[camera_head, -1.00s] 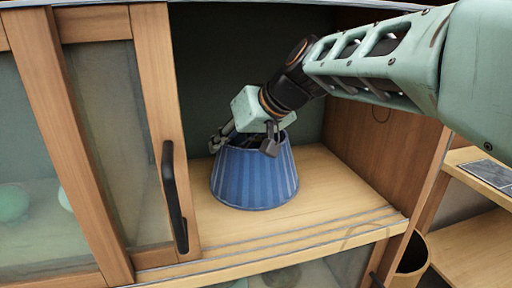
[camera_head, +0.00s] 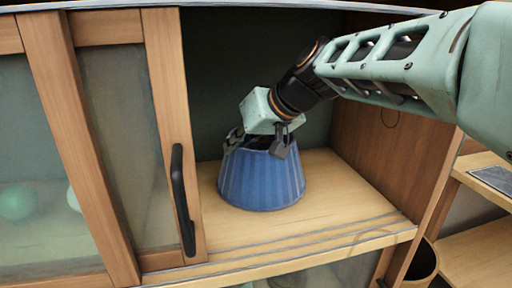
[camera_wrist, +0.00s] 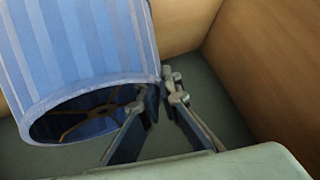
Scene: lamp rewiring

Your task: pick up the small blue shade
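The small blue shade (camera_head: 262,182) is a striped cone that stands wide end down on the cabinet shelf. My gripper (camera_head: 258,146) is at its upper rim, reaching in from above and the right. In the wrist view, the shade (camera_wrist: 85,45) fills the upper left, with spokes inside its open end. My gripper's fingers (camera_wrist: 163,88) come close together at the edge of this rim, one on the opening side and one outside, and look closed on it. The fingertips are partly hidden in the head view.
A sliding door with a dark handle (camera_head: 182,200) stands close to the left of the shade. The cabinet's wooden side wall (camera_head: 385,140) is on the right. Bare shelf (camera_head: 340,205) lies to the right of the shade.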

